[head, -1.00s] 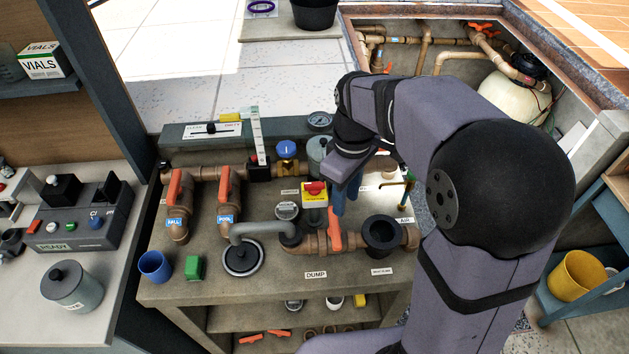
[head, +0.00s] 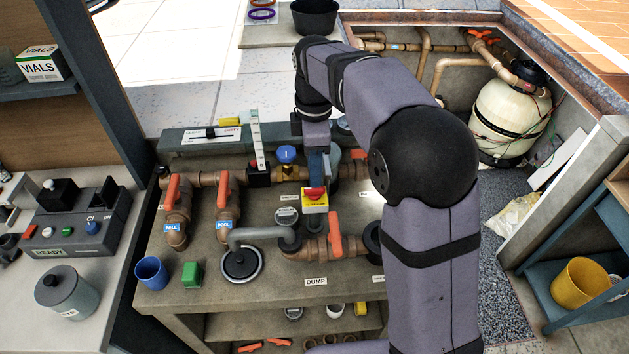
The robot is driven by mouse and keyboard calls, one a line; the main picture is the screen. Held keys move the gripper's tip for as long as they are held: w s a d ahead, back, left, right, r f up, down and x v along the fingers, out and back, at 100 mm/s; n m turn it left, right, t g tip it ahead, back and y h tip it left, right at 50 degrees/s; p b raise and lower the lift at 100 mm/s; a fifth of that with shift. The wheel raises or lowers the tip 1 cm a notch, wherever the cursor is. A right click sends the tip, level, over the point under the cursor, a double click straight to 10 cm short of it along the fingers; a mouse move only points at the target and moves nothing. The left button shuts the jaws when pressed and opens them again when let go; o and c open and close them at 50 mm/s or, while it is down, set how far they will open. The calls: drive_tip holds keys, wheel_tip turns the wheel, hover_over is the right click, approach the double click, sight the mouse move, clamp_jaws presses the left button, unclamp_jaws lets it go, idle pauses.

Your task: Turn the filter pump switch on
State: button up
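A red rotary knob on a yellow plate, which looks like the filter pump switch (head: 315,203), sits in the middle of the pipe bench, behind the orange-handled dump valve. Its exact setting is too small to read. My gripper (head: 317,183) points down with its blue fingers right at the far side of the red knob. The fingers overlap the knob's upper edge in the picture. I cannot tell whether they touch it or how far apart they are.
Orange valve handles (head: 173,190) stand on the pipes at the left. An upright orange handle (head: 335,233) is just right of and in front of the switch. A blue-capped valve (head: 286,155) stands left of my gripper. A blue cup (head: 151,271) and green block (head: 191,273) are at the front left.

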sight(315, 192)
drive_tip(key=shift+f+p, duration=0.6)
drive_tip(key=shift+f, duration=2.05)
clamp_jaws()
